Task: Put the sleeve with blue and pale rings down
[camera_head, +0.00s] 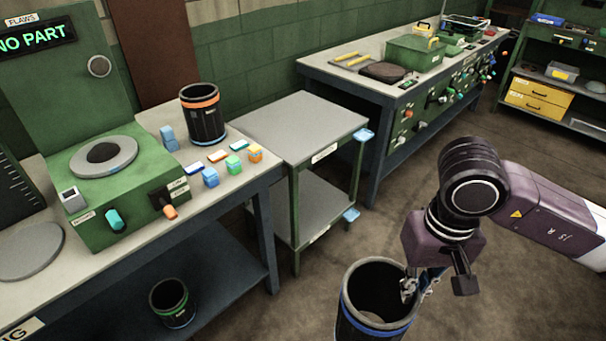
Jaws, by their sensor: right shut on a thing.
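My right gripper (420,285) is at the lower right, shut on the rim of a black sleeve (350,318) with a blue ring and a thin pale ring. The sleeve is open at the top and upright or nearly so, in front of the bare floor. Its bottom is cut off by the lower edge of the view. The gripper's fingers are partly hidden at the sleeve's right side. My left gripper is not in view.
A green-ringed sleeve (172,304) is on the shelf below. A green machine (125,205) has a round grey pad. A grey cart (298,122) has a clear top.

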